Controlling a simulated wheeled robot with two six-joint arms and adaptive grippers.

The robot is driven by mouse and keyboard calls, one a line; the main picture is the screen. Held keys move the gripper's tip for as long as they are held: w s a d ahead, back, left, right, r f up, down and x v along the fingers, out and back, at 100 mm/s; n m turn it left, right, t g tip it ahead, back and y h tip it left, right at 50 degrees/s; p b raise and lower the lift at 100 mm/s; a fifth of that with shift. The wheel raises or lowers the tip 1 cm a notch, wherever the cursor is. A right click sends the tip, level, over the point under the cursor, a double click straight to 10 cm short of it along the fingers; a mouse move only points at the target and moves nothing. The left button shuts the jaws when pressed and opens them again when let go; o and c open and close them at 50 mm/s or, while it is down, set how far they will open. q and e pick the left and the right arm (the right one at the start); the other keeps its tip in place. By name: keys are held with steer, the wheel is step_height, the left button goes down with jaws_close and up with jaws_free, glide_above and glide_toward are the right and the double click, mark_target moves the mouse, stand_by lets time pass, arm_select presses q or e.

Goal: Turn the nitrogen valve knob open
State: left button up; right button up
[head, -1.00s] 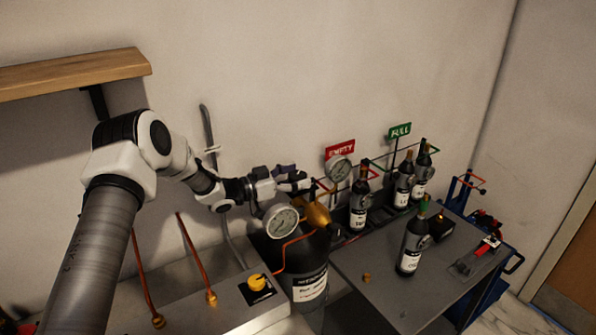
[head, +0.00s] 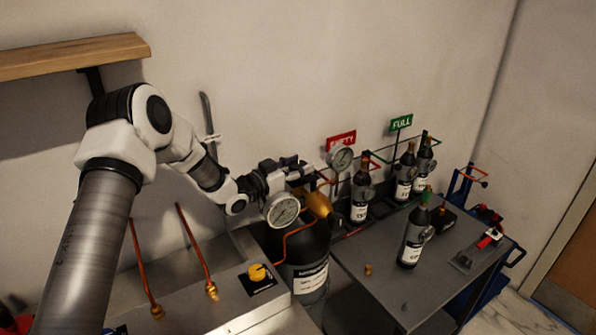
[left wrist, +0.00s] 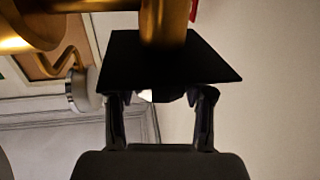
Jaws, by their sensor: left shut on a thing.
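The large black cylinder (head: 308,252) with a white label stands beside the metal bench, with a gold valve body (head: 318,204) on top. My left gripper (head: 296,170) is at the top of this valve, just above a round white gauge (head: 282,211). In the left wrist view, a dark, flat, square-edged part (left wrist: 170,68), which looks like the valve knob, sits at the fingertips under a brass stem (left wrist: 163,22). My left gripper (left wrist: 163,98) is shut on it. How far the knob is turned cannot be told. My right gripper is not in view.
Several small dark bottles (head: 413,240) stand on the grey table (head: 385,285) at right, near a red sign (head: 341,138) and a green FULL sign (head: 401,122). A second gauge (head: 340,157) rises behind.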

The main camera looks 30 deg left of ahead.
mark_target(299, 164)
arm_select(q)
steer(key=shift+r+n+t+y, duration=0.1)
steer(key=shift+n+t+y, duration=0.2)
steer(key=shift+n+y, duration=0.55)
steer(key=o, duration=1.2)
step_height(299, 164, up, 10)
steer(key=shift+b, duration=0.3)
steer(key=shift+w, duration=0.1)
